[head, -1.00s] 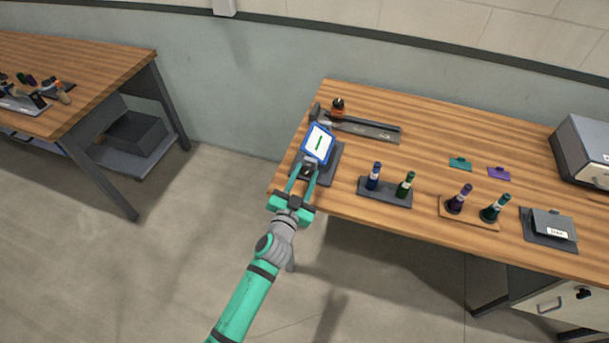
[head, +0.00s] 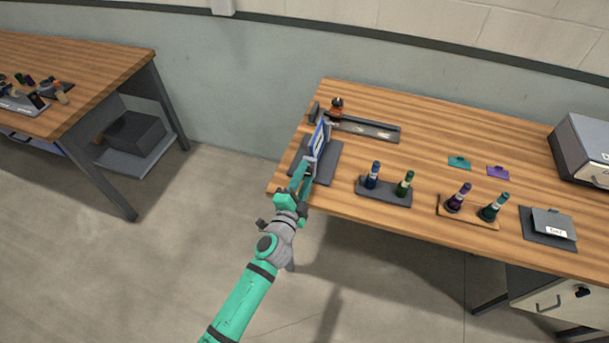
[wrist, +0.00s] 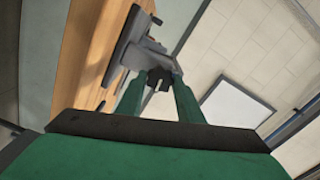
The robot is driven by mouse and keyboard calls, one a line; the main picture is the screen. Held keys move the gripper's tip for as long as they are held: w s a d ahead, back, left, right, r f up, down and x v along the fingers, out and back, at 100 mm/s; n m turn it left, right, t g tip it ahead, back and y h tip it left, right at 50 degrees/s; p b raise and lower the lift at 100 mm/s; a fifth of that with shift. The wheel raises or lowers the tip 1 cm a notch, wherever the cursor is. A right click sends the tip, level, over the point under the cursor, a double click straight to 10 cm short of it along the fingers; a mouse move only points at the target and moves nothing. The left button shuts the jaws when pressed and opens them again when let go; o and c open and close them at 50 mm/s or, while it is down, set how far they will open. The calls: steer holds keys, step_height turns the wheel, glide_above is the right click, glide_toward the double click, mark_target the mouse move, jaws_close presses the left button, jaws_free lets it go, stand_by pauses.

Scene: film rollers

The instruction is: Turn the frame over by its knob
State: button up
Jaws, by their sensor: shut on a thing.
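The blue-rimmed frame (head: 319,138) stands nearly edge-on to the head camera, above its dark base plate (head: 327,171) at the left end of the workbench. Only a narrow strip of its pale face shows. My gripper (head: 308,168) is at the frame's near end, shut on the knob, which is mostly hidden by the fingers in the head view. In the wrist view, the green fingers of my gripper (wrist: 168,88) close around the dark knob (wrist: 157,77), in front of a grey bracket (wrist: 145,54).
A dark rack with two bottles (head: 384,192) stands just right of the base plate. A long grey tray (head: 365,129) and a small dark-and-orange bottle (head: 336,106) lie behind the frame. More bottles on a wooden stand (head: 468,211) are farther right. Floor left of the bench is clear.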

steer(key=shift+m, duration=0.6)
steer(key=o, duration=1.1)
steer(key=shift+c, duration=0.2)
steer(key=v, duration=1)
steer(key=shift+s+a, duration=0.15)
steer(key=shift+s, duration=0.25)
